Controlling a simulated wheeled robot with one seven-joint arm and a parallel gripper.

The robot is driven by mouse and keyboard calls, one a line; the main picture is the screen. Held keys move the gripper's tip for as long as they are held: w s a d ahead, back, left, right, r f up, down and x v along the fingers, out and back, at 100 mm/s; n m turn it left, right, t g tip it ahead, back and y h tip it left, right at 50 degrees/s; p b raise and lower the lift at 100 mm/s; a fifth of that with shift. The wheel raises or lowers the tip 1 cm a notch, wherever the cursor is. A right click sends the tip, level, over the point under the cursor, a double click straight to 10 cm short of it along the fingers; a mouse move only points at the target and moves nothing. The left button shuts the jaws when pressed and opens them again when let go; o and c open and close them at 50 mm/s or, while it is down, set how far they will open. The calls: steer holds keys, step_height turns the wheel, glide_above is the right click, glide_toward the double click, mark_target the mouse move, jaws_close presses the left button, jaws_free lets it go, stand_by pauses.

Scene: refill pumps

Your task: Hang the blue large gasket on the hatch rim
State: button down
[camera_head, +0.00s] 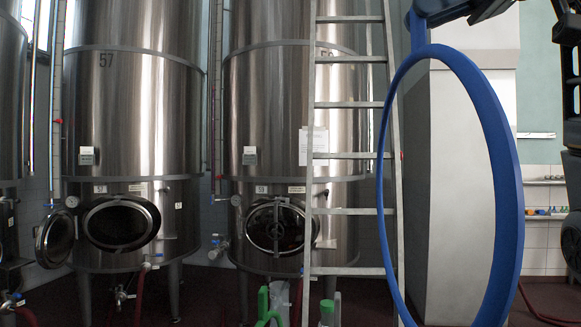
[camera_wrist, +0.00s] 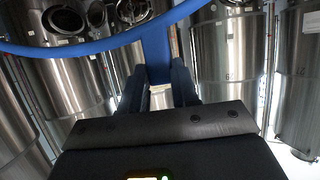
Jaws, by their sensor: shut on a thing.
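The blue large gasket (camera_head: 508,195) is a big oval ring that hangs in the right half of the head view, in front of a ladder and a pale column. It has a tab at its top left. My gripper (camera_wrist: 160,78) is shut on this tab in the wrist view, where the ring (camera_wrist: 100,44) crosses the upper part of the picture. In the head view my gripper's fingertips are hard to make out. The open oval hatch rim (camera_head: 122,222) is on tank 57 at the left, apart from the gasket. Its round door (camera_head: 55,238) is swung out to the left.
A second tank's hatch (camera_head: 275,228) appears closed by a door with a cross-shaped clamp. A metal ladder (camera_head: 350,156) stands between this tank and the gasket. Green-handled items (camera_head: 328,310) stand at the ladder's foot. Valves and red hoses (camera_head: 137,297) are below the tanks.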

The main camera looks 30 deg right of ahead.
steer(key=s+d, duration=0.4)
steer(key=d, duration=0.1)
stand_by(0.6)
steer(key=shift+d, duration=0.1)
stand_by(1.2)
